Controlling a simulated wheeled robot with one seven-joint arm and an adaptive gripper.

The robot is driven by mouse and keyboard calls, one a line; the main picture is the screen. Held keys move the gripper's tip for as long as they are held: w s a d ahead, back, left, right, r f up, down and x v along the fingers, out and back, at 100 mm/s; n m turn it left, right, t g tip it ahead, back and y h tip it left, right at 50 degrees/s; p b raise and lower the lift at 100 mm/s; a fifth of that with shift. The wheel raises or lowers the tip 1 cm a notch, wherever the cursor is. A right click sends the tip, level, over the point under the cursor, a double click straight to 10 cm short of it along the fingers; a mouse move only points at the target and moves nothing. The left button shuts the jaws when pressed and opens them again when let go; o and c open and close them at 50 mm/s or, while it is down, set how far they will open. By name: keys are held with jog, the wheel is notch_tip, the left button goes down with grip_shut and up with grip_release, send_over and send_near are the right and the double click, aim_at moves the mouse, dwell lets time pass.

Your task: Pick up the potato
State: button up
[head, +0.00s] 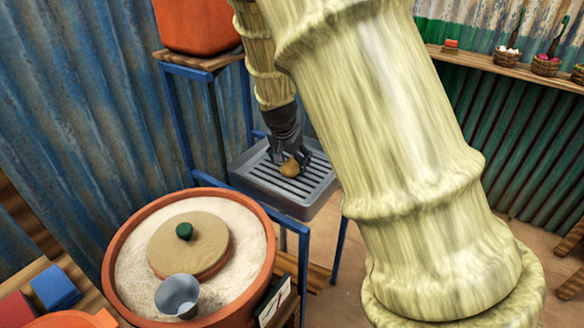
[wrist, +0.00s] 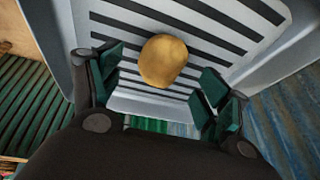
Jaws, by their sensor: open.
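The potato (head: 290,168) is a small tan-brown lump on the slatted grey tray (head: 312,202), which stands on a blue metal frame. My gripper (head: 289,158) is over the tray, pointing down at the potato. In the wrist view the potato (wrist: 163,61) lies on the slats just beyond and between the green-padded fingers of my gripper (wrist: 160,85). The fingers are apart, with a gap on each side of the potato. I cannot tell how far the fingertips are above the slats.
A round terracotta basin (head: 265,275) of pale grains holds a disc-shaped lid with a green knob and a grey cup (head: 178,294). An orange container (head: 196,25) stands on a raised shelf behind. Small baskets (head: 508,57) line a far shelf. My arm blocks the centre right.

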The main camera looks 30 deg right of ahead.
aim_at(292, 162)
jog(key=x, duration=0.4)
jog(key=shift+w+d, duration=0.1)
jog(key=shift+w, duration=0.05)
jog(key=shift+c, duration=0.3)
jog(key=c, duration=1.2)
jog(key=shift+o, duration=0.2)
jog(key=shift+r, duration=0.15)
